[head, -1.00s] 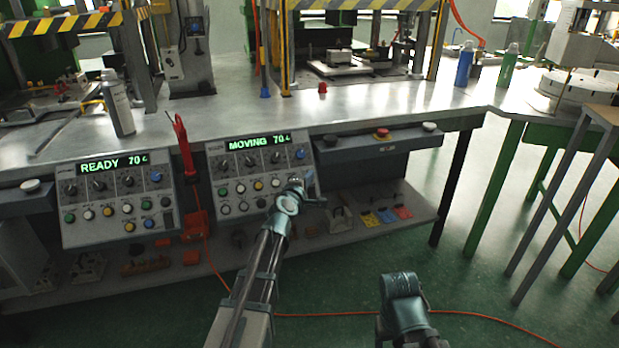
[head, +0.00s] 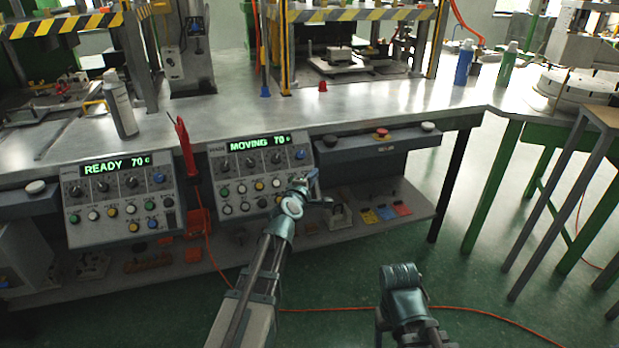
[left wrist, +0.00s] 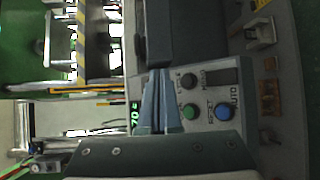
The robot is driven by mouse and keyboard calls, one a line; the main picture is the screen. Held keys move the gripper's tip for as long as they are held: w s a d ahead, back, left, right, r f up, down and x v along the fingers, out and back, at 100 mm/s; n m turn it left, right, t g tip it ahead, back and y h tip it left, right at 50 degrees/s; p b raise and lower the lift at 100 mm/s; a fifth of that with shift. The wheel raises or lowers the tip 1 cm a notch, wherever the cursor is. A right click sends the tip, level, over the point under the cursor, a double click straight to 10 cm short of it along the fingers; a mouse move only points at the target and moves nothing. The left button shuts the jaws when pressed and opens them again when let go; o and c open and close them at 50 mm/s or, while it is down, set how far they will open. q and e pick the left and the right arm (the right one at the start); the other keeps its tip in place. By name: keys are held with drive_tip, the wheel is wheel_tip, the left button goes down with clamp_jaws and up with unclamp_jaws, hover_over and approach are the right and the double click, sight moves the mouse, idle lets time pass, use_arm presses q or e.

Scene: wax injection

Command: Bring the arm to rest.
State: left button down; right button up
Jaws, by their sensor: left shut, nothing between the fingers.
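My left gripper (head: 314,175) is in front of the lower right part of the right control panel (head: 238,163), whose display reads MOVING 70 C. In the left wrist view its fingers (left wrist: 161,78) lie together, shut and empty, with a green and a blue button beside them. Whether they touch the panel cannot be told. My left arm reaches up from the bottom middle. My right arm (head: 403,290) shows at the bottom, right of centre; its gripper is not in view.
The left control panel (head: 95,200) reads READY 70 C. The metal bench (head: 215,115) carries presses, a grey bottle (head: 120,105), a blue bottle (head: 463,62) and a green one (head: 507,64). A lower shelf (head: 425,205) holds small parts. An orange cable (head: 480,312) crosses the green floor.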

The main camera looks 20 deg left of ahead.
use_arm(q)
drive_tip(key=s+d+f+m+g+h, duration=0.2)
drive_tip(key=s+d+f+m+g, duration=0.3)
drive_tip(key=d, duration=0.4)
drive_tip(key=s+d+f+m+g+h, duration=0.2)
drive_tip(key=s+d+f+m+g, duration=0.1)
drive_tip(key=s+d+f+m, duration=0.5)
drive_tip(key=s+f+m+g+y, duration=0.3)
drive_tip(key=s+m+g, duration=0.15)
drive_tip(key=s, duration=0.55)
drive_tip(key=s+f+m+g+y, duration=0.3)
drive_tip(key=s+m+g, duration=0.15)
drive_tip(key=s, duration=0.55)
wheel_tip(320, 180, up, 29)
drive_tip(key=s+p, duration=0.1)
drive_tip(key=p, duration=2.8)
drive_tip(key=shift+a+m, duration=0.15)
drive_tip(key=shift+m, duration=0.15)
